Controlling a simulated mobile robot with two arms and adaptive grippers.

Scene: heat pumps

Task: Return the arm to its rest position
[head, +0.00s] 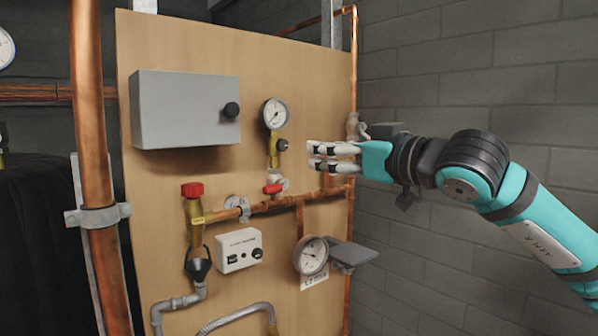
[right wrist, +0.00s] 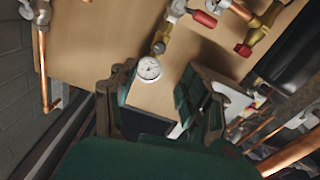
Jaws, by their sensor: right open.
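My right arm reaches in from the right in the head view, turquoise with black joints. My right gripper (head: 318,156) points left in front of the wooden panel (head: 330,90), just right of the upper pressure gauge (head: 275,113) and the small red valve handle (head: 272,188). Its pale fingers are apart with nothing between them. In the right wrist view, the gripper (right wrist: 158,100) has its two fingers spread wide, and a round white gauge (right wrist: 149,69) shows beyond them. No contact with the panel fittings is visible. My left gripper is not in view.
A grey box (head: 180,108) with a black knob juts from the panel. A red valve cap (head: 192,190), a white control box (head: 239,250) and a lower gauge (head: 311,255) sit below. A thick copper pipe (head: 92,150) stands left. The block wall (head: 460,60) is behind my arm.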

